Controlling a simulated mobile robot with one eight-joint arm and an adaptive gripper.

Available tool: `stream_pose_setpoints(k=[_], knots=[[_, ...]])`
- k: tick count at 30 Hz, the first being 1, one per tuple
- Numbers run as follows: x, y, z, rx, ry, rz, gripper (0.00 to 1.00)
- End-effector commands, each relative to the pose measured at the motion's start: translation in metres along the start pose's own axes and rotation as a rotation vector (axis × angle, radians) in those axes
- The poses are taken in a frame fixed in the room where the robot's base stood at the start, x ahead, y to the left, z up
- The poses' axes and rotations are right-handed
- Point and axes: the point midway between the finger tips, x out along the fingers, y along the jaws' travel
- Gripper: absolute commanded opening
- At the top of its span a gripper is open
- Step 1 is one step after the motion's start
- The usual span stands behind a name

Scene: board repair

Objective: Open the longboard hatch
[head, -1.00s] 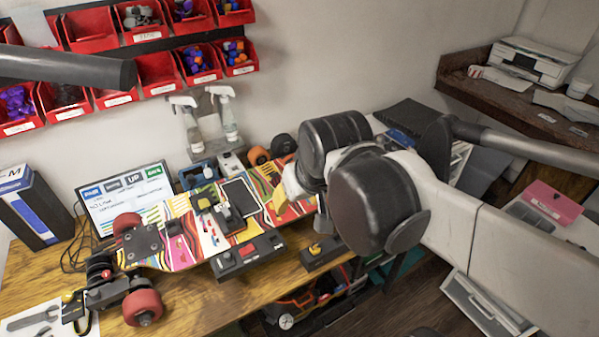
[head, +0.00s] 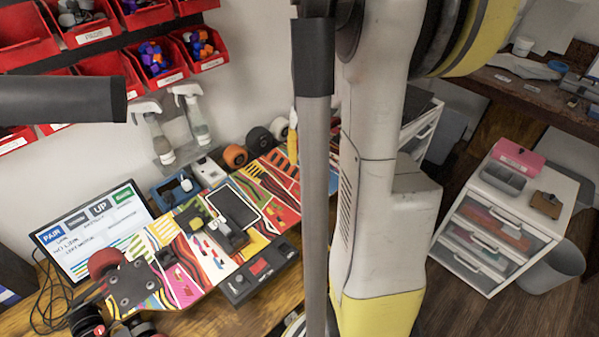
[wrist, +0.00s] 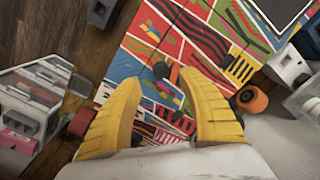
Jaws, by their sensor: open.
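The longboard (head: 180,240) lies on the workbench with its bright patterned deck facing up. It also shows in the wrist view (wrist: 185,45), under my gripper. A dark rectangular panel with a pale rim (head: 236,205) is on the deck; I cannot tell whether it is the hatch. Its edge shows at the top right of the wrist view (wrist: 278,10). My gripper (wrist: 160,80) has its two yellow fingers spread apart, over the wheel end of the board, with nothing held. In the head view my arm hides most of the gripper and that end of the board.
A black box with a red button (head: 259,268) sits at the board's front edge. Spray bottles (head: 155,135), a blue holder (head: 175,190) and an orange wheel (head: 235,156) stand behind. A monitor (head: 95,232) is at left. A white drawer unit (head: 490,240) stands at right.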

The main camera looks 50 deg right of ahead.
Motion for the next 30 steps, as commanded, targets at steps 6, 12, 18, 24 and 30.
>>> stream_pose_setpoints(k=[6,12,18,24,30], knots=[[0.043,0.000,0.000,-0.001,0.001,0.000,0.48],[0.057,-0.001,0.000,-0.001,0.002,0.000,0.48],[0.057,-0.001,0.000,-0.001,0.002,0.000,0.48],[0.057,-0.001,0.000,-0.001,0.002,0.000,0.10],[0.057,0.000,-0.001,-0.001,0.001,0.002,0.00]])
